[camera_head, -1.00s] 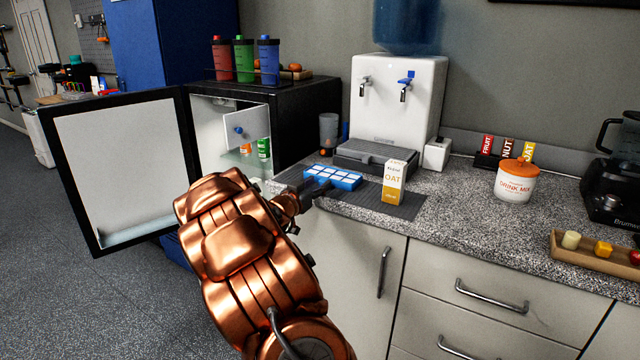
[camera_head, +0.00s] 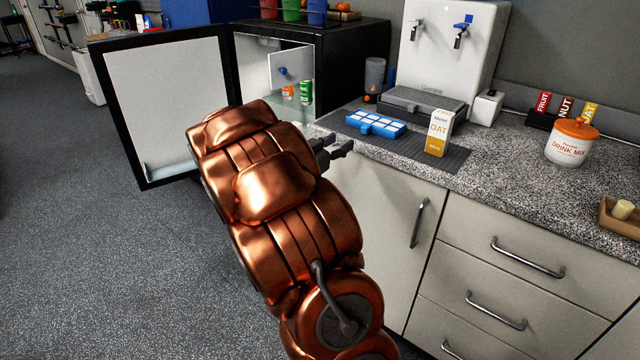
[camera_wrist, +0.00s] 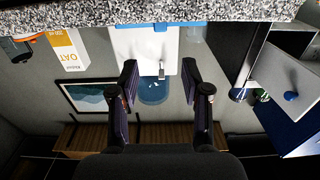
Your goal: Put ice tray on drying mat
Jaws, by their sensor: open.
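The blue ice tray (camera_head: 376,124) with pale cubes lies flat on the dark grey ribbed drying mat (camera_head: 405,146), near its left part on the counter. A strip of blue at the counter edge in the wrist view (camera_wrist: 162,27) looks like its side. My gripper (camera_head: 338,148) is in front of the counter's front edge, to the left of and nearer than the tray, apart from it. In the wrist view my gripper (camera_wrist: 160,68) has its fingers spread with nothing between them.
An oat carton (camera_head: 439,132) stands on the mat right of the tray. The water dispenser (camera_head: 447,50) is behind. The fridge door (camera_head: 165,105) hangs open at left. A drink mix jar (camera_head: 570,145) stands at right.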

